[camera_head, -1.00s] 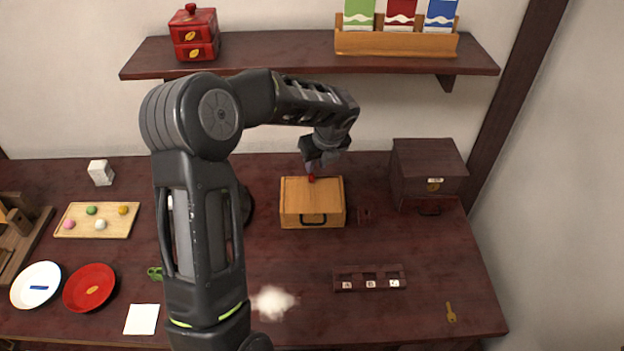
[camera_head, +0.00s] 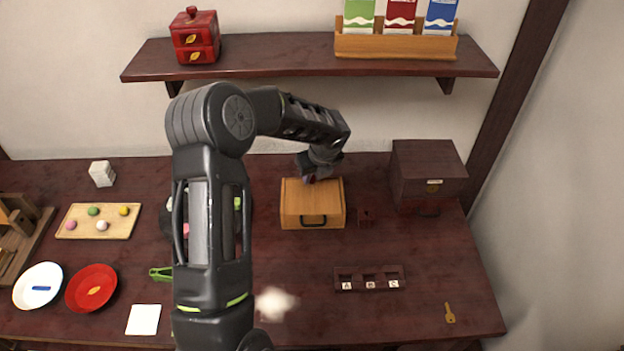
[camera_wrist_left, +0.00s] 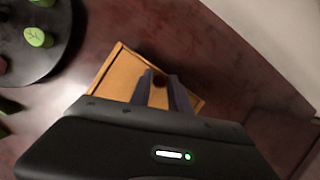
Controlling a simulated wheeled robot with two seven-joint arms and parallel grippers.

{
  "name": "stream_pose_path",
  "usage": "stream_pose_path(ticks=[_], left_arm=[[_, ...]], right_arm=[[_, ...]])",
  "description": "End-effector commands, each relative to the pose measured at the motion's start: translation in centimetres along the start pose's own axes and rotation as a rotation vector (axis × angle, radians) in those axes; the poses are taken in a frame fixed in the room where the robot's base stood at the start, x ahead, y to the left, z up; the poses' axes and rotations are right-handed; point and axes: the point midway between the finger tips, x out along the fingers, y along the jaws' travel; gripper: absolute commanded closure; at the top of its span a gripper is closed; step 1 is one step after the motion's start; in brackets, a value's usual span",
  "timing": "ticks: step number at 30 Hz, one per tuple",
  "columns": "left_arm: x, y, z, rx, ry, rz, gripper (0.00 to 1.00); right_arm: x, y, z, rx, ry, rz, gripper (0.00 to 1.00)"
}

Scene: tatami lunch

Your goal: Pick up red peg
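The red peg (camera_wrist_left: 159,81) shows as a small dark red shape over the wooden box, between my left gripper's fingertips in the left wrist view. In the head view the gripper hides it. My left gripper (camera_head: 308,180) is at the back edge of the light wooden box (camera_head: 312,205), pointing down. In the left wrist view its two fingers (camera_wrist_left: 161,88) stand apart, one on each side of the peg. I cannot tell whether they touch it. My right gripper is not in view.
A dark chest (camera_head: 427,172) stands right of the box, with a small dark red block (camera_head: 365,217) between them. A slotted holder (camera_head: 369,279) with white tiles and a key (camera_head: 450,313) lie in front. The shelf (camera_head: 300,60) runs above, behind my arm.

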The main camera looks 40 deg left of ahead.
Motion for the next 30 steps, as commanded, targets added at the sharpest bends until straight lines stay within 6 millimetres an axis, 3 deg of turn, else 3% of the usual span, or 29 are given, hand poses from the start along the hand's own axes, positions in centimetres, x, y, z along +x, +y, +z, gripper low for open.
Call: stream_pose_path(ticks=[15,24,30], left_arm=[[-0.04,0.02,0.01,0.0,0.0,0.0,0.77],[-0.05,0.02,0.01,0.0,0.0,0.0,1.0],[-0.05,0.02,0.01,0.0,0.0,0.0,1.0]], right_arm=[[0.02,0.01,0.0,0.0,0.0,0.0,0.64],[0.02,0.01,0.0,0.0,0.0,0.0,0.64],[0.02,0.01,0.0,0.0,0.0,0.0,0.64]])
